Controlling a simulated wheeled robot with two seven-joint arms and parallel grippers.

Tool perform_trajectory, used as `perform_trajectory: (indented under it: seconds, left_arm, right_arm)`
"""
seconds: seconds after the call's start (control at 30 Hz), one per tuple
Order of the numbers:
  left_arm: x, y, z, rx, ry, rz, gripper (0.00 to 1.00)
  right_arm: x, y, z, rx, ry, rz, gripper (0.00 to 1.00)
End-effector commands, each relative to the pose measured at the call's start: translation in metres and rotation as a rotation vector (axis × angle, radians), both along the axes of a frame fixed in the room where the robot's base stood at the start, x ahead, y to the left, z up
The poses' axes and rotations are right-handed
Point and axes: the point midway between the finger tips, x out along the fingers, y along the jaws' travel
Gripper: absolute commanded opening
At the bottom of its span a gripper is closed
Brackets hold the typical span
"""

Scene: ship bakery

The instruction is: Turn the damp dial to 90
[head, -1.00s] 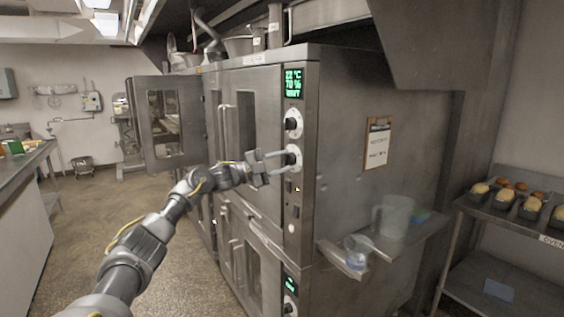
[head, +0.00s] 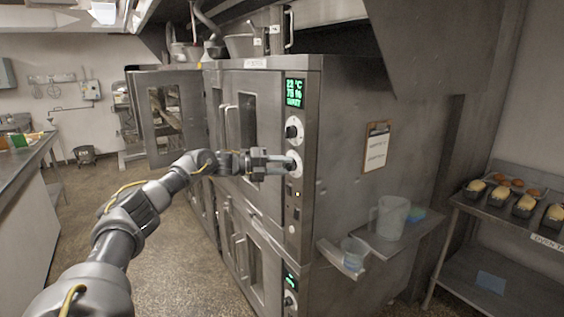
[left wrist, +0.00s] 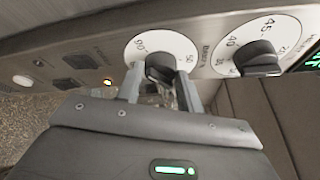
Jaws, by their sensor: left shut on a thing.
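The lower dial on the oven's control strip, which I take as the damp dial (head: 293,163), has a white face and a dark knob. In the left wrist view the dial face (left wrist: 184,44) shows part of its printed scale. My left gripper (head: 283,164) is shut on the dark knob (left wrist: 158,66), with one finger on each side in the left wrist view. The green display (head: 294,92) above seems to read 22 °C and 70 %; its last line is too small to read. My right gripper is not in view.
A second dial (head: 293,131) sits just above, close to my fingers. The left oven door (head: 165,118) stands open. A side shelf (head: 392,246) holds a clear jug (head: 389,217). A rack (head: 500,214) with loaves stands at the right.

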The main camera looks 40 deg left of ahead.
Motion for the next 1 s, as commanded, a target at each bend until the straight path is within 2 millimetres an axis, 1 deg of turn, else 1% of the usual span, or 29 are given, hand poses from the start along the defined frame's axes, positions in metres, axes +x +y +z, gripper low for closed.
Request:
perform_trajectory:
  seconds: [0.03, 0.2, 0.73, 0.77, 0.9, 1.0]
  left_arm:
    - [0.0000, -0.0007, 0.0015, 0.016, -0.004, -0.001, 0.14]
    - [0.0000, -0.0011, 0.0005, 0.058, -0.016, -0.002, 0.14]
    - [-0.0001, -0.0019, -0.0020, 0.077, -0.020, -0.003, 0.14]
    - [0.0000, -0.0018, -0.0021, 0.077, -0.020, -0.003, 0.41]
    - [-0.0002, -0.0013, -0.0014, 0.076, -0.019, -0.002, 0.58]
    - [-0.0004, -0.0008, -0.0009, 0.075, -0.021, -0.002, 0.58]
  right_arm:
    - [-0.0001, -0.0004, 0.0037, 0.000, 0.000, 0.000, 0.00]
    - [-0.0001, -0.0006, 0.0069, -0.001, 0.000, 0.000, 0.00]
    - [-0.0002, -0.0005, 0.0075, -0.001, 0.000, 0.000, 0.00]
    - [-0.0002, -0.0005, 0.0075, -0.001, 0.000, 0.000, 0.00]
    - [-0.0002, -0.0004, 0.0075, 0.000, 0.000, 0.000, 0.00]
    - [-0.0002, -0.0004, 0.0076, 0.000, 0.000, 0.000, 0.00]
